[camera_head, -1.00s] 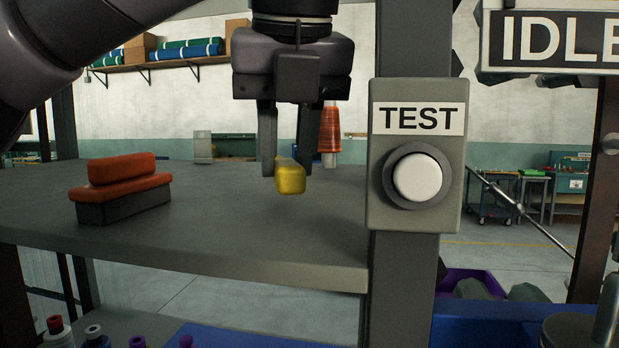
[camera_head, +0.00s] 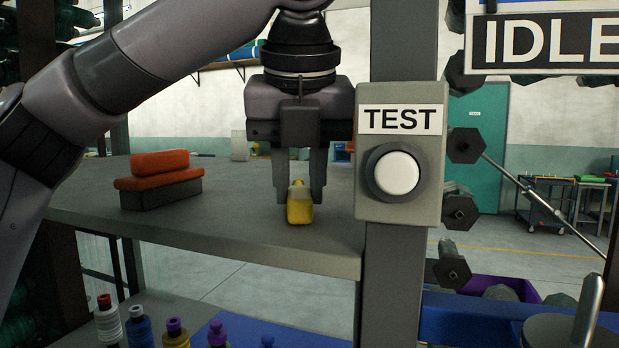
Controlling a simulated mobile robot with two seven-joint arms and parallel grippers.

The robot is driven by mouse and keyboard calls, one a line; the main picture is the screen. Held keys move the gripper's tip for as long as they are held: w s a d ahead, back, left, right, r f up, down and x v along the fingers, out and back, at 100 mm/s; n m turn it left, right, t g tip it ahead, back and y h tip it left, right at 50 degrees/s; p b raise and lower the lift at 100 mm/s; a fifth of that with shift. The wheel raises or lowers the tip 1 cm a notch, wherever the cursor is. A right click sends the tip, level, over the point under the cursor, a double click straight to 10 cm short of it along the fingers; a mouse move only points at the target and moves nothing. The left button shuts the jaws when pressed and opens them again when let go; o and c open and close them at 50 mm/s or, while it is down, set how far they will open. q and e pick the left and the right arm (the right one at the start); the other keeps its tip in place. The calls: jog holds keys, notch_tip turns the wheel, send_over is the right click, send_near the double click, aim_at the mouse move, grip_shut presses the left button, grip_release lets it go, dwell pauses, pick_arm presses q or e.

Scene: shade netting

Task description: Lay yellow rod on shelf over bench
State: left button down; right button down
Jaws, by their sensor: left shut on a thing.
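The yellow rod (camera_head: 299,204) shows nearly end-on between the fingers of my left gripper (camera_head: 299,196). The gripper points down and is shut on the rod, low over the grey shelf (camera_head: 230,228). The rod's near end looks very close to the shelf top; I cannot tell whether it touches. The shelf is flat and spans from the left to the grey post. The bench below (camera_head: 240,318) shows only in part. My right gripper is not in view.
An orange-topped block (camera_head: 158,182) sits on the shelf at the left. A grey post with a TEST button box (camera_head: 401,155) stands just right of my gripper. Several spools (camera_head: 140,325) stand below the shelf. The shelf between block and gripper is clear.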

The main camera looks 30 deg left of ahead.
pick_arm(q)
jog(key=shift+f, duration=0.15)
jog(key=c, duration=0.9)
grip_release()
jog(key=shift+v, duration=3.9)
jog(key=shift+a, duration=0.1)
